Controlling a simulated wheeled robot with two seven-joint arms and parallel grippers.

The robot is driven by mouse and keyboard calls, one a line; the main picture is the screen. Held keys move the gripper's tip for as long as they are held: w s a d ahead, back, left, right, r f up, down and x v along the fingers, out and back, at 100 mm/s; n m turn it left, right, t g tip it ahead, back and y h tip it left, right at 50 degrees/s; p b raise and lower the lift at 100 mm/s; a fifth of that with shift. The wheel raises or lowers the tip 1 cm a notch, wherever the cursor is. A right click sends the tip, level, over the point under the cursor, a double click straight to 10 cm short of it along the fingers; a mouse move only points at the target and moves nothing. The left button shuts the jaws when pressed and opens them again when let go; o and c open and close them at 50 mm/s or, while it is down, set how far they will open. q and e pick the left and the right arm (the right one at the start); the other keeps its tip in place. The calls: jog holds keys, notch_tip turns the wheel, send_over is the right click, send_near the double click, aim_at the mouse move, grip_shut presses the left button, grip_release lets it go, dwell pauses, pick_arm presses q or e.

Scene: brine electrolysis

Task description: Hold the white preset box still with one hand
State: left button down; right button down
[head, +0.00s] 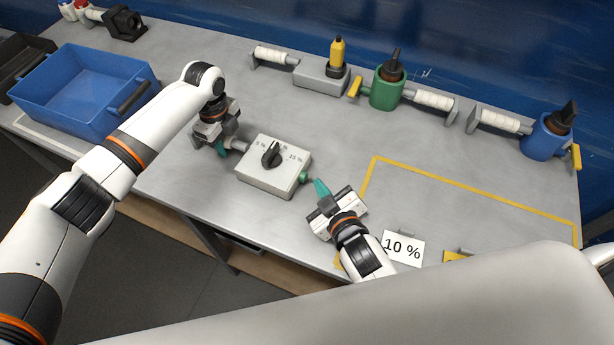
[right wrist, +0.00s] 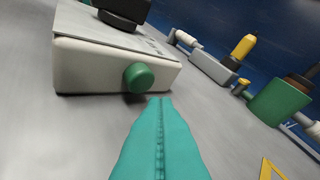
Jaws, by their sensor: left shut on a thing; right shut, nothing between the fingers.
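The white preset box (head: 269,178) sits on the grey table, with a black dial (head: 271,154) and percent labels on top; it also shows in the right wrist view (right wrist: 88,66). A green button (right wrist: 138,76) is on its right side. My left gripper (head: 223,148) is at the box's left side, shut on the grey stub (head: 238,146) there; its fingertips are partly hidden. My right gripper (head: 318,184) is shut and empty, its teal fingertips (right wrist: 161,100) close to the green button. A small gap seems to separate them.
A "10 %" card (head: 403,248) stands beside my right arm. A green bottle holder (head: 387,92), a blue one (head: 541,140) and a yellow bottle (head: 337,55) line the back. A blue bin (head: 75,100) is at the left.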

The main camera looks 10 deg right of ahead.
dwell(0.5)
jog(key=shift+w+a, duration=0.3)
jog(key=shift+a, duration=0.05)
jog(key=shift+w+a, duration=0.4)
jog(key=shift+a, duration=0.1)
dwell(0.9)
jog(key=shift+s+d, duration=0.7)
jog(key=shift+d, duration=0.15)
jog(key=shift+s+d, duration=0.95)
jog(key=shift+d, duration=0.25)
jog(key=shift+s+d, duration=0.95)
jog(key=shift+d, duration=0.2)
